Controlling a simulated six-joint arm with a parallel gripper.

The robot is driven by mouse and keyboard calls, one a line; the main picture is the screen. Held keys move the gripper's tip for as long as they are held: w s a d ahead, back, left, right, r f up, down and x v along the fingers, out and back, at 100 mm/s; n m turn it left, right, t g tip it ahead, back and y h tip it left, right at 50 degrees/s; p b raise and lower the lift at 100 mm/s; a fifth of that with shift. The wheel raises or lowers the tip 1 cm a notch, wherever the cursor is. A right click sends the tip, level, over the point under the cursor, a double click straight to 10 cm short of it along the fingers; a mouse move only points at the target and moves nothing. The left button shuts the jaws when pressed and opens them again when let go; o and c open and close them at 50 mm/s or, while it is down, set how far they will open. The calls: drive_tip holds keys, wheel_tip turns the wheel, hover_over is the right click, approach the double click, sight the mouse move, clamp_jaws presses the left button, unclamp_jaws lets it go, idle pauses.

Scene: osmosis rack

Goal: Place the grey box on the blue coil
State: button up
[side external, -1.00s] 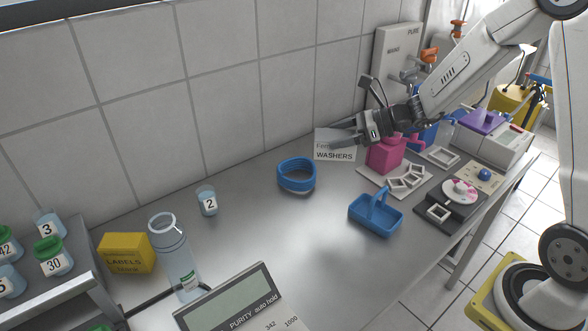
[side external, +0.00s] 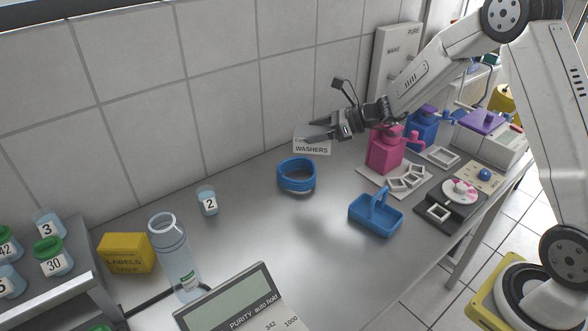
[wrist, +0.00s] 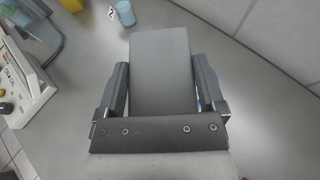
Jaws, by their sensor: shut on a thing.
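The grey box (side external: 312,146), with a pale label reading "WASHERS", is held in the air. My gripper (side external: 326,131) is shut on it. In the wrist view the box (wrist: 162,75) shows as a plain grey slab between the two fingers (wrist: 160,92). The blue coil (side external: 297,186) lies on the grey bench, in the middle of the side view. The box is above and slightly right of the coil in that picture, apart from it. In the wrist view the coil is mostly hidden; only a bit of blue shows by the right finger.
A blue basket (side external: 376,221) and a pink container (side external: 383,152) stand right of the coil. A cup marked 2 (side external: 207,203), a clear bottle (side external: 178,262) and a yellow LABELS box (side external: 126,253) stand left. The tiled wall (side external: 240,100) is behind. Bench around the coil is clear.

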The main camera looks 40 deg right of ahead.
drive_tip(key=shift+w+f, duration=2.75)
drive_tip(key=shift+f, duration=0.1)
drive_tip(key=shift+w+f, duration=0.25)
drive_tip(key=shift+f, duration=1.6)
drive_tip(key=shift+f, duration=0.15)
drive_tip(key=o, duration=1)
drive_tip(key=shift+o, duration=0.2)
